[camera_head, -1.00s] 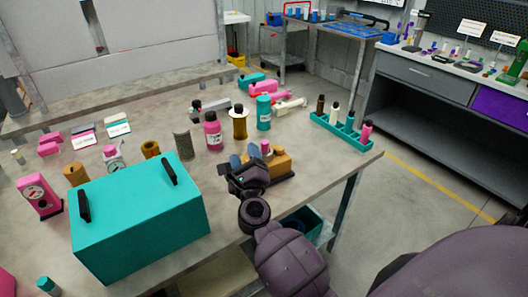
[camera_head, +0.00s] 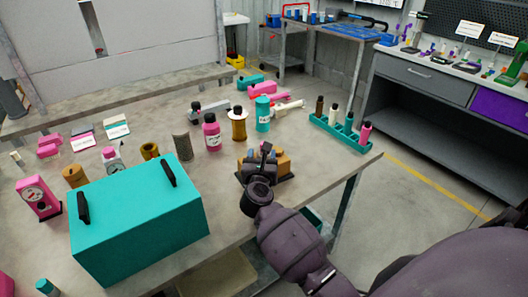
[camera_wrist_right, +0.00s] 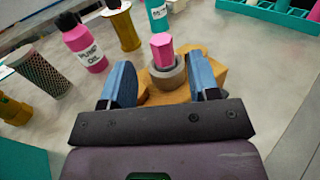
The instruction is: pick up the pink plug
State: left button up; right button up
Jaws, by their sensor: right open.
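The pink plug (camera_wrist_right: 162,47) is a small pink hexagonal piece standing upright in a grey ring (camera_wrist_right: 168,72) on an orange-brown pump block (camera_wrist_right: 207,68). In the head view the block (camera_head: 284,165) sits near the table's right front edge, and my right gripper largely hides the plug. My right gripper (camera_wrist_right: 164,75) is open, with one blue finger on each side of the ring and plug in the wrist view. A gap shows between the fingers and the plug. In the head view the right gripper (camera_head: 262,162) is in front of the block. My left gripper is not in view.
A large teal case (camera_head: 140,225) stands left of my right arm. A pink bottle (camera_head: 212,132), a brown-yellow bottle (camera_head: 238,126) and a teal bottle (camera_head: 263,115) stand behind the block. A teal rack (camera_head: 340,132) is at the right table edge.

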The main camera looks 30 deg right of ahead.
jog(key=shift+x, duration=2.6)
jog(key=shift+s+r, duration=0.15)
jog(key=c, duration=1)
jog(key=shift+r, duration=0.1)
